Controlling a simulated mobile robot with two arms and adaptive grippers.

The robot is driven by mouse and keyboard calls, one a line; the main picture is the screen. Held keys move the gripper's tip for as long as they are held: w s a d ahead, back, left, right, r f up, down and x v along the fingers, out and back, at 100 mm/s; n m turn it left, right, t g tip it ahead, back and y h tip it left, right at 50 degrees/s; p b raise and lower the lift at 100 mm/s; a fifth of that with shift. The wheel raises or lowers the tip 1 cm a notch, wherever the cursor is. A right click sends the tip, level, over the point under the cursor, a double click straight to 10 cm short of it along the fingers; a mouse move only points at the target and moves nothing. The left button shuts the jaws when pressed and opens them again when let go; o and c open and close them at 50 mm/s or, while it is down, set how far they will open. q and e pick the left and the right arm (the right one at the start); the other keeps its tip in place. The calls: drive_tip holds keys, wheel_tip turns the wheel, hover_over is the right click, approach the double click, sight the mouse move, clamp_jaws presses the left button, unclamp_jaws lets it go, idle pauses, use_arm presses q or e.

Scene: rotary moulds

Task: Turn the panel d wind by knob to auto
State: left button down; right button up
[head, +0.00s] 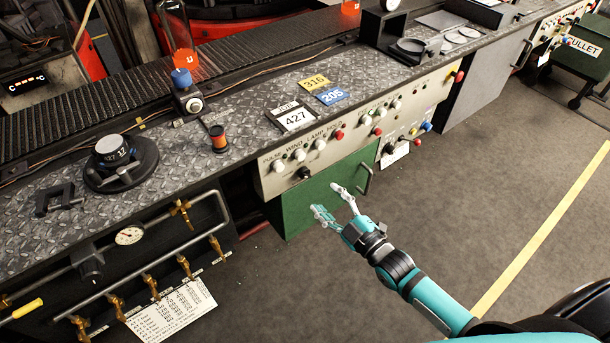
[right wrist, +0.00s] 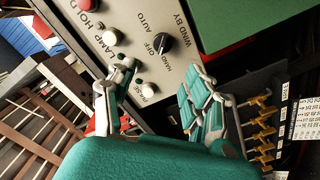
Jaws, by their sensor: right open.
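The cream control panel (head: 330,158) is on the front of the long bench. Its black wind-by knob (head: 304,173) is low on the left part, under a row of white buttons. In the right wrist view the knob (right wrist: 161,43) has the words WIND BY, AUTO, OFF and HAND around it. I cannot tell which word it points to. My right gripper (head: 328,201) is open and empty, in front of the green door and below and right of the knob. In the right wrist view its fingers (right wrist: 160,82) are spread, with the knob beyond them, apart. My left gripper is not in view.
White buttons (head: 299,155) and a red one (head: 338,134) are close to the knob. A green door (head: 322,197) with a handle is below the panel. Pipes with brass taps (head: 150,287) are to the left.

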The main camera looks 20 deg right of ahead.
sight(306, 177)
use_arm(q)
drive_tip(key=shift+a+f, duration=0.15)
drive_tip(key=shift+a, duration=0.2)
use_arm(e)
drive_tip(key=x, duration=1)
drive_tip(key=shift+w+f, duration=0.1)
clamp_jaws()
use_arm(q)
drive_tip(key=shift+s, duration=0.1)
